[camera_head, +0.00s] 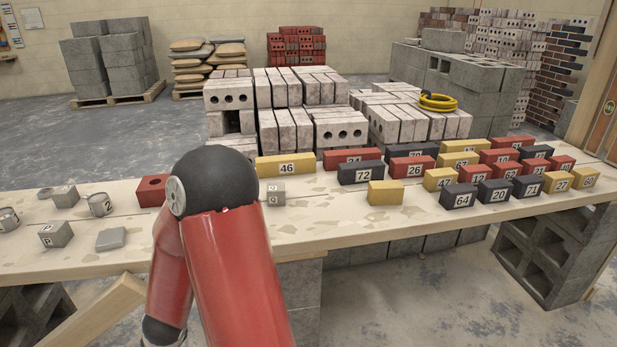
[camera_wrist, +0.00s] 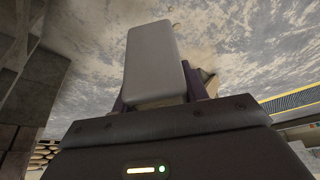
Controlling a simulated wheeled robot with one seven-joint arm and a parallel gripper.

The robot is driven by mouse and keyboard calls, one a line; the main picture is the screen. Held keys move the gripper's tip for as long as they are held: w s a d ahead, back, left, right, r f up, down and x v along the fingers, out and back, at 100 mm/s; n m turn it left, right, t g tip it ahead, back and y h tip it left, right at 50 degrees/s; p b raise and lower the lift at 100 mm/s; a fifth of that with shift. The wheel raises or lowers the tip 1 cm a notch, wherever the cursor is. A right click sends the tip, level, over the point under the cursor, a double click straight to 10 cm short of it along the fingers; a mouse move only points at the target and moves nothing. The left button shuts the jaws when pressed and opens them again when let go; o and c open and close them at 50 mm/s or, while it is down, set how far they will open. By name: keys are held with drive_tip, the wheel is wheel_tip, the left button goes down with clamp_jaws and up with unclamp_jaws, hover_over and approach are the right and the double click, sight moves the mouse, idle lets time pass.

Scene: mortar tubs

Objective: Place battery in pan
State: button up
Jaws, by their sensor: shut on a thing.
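In the wrist view my gripper (camera_wrist: 158,97) is shut on a plain pale grey block (camera_wrist: 154,58) with rounded edges. The block stands out from between the dark fingers; it may be the battery, but no marking shows on it. In the head view my red arm with its black joint rises in front of the workbench (camera_head: 330,232), and the gripper is not visible there. I cannot make out a pan in either view.
The bench holds several numbered red, black and yellow bricks (camera_head: 386,193) at right. Two cans (camera_head: 100,204), small grey cubes (camera_head: 56,234) and a flat grey piece (camera_head: 111,239) lie at left. A red brick (camera_head: 152,190) and a lettered cube (camera_head: 276,193) flank my arm.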

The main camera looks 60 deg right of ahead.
drive_tip(key=a+f+m, duration=0.1)
drive_tip(key=a+f, duration=0.2)
drive_tip(key=f, duration=0.4)
drive_tip(key=a+f, duration=0.3)
drive_tip(key=f, duration=0.5)
drive_tip(key=shift+w+a+m+h, duration=0.3)
drive_tip(key=shift+w+a+m, duration=0.05)
drive_tip(key=shift+a+m, duration=0.05)
drive_tip(key=shift+s, duration=0.1)
